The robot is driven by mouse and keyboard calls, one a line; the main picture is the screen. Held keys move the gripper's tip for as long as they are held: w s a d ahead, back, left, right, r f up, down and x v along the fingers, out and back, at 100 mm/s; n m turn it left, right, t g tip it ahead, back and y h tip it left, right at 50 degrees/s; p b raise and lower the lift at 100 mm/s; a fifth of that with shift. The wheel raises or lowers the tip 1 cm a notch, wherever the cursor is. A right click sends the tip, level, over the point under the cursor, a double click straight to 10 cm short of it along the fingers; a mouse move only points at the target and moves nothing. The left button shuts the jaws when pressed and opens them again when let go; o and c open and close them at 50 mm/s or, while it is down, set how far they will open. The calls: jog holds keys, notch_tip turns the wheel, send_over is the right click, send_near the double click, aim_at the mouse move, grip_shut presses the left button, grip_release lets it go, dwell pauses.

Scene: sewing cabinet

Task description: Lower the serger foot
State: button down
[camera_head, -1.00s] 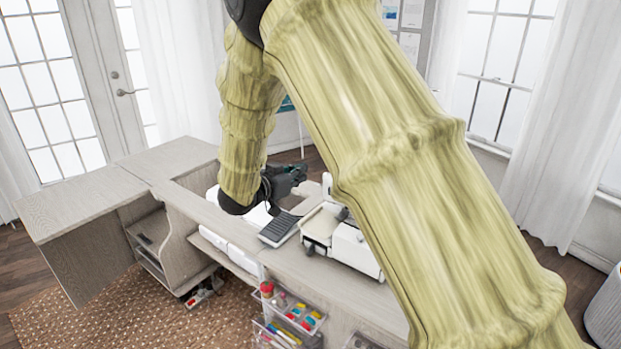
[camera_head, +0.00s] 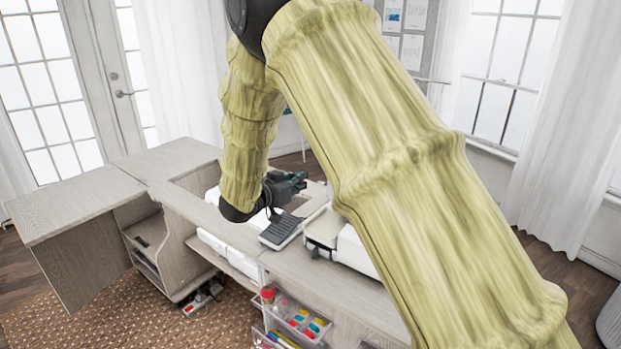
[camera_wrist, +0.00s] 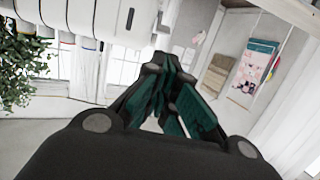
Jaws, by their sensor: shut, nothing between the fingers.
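The white serger (camera_head: 323,229) stands on the cabinet top, mostly hidden behind my arm in the head view. A white machine body with coloured marks, likely the serger, fills the upper left of the tilted wrist view (camera_wrist: 90,18). I cannot make out the serger foot in either view. My gripper (camera_head: 301,180) is above the cabinet, behind and left of the visible part of the serger, apart from it as far as I can tell. In the wrist view its dark green fingers (camera_wrist: 160,60) are shut and empty.
A dark grey pedal-like pad (camera_head: 280,232) lies on the cabinet top (camera_head: 225,228) left of the serger. A clear tray (camera_head: 305,322) with coloured items hangs on the front. The cabinet's left leaf (camera_head: 90,195) is clear. A wall and windows stand behind.

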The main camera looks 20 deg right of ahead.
jog(key=p+x, duration=0.1)
jog(key=x, duration=0.8)
jog(key=shift+d+p, duration=0.3)
jog(key=shift+w, duration=0.1)
jog(key=shift+f, duration=0.1)
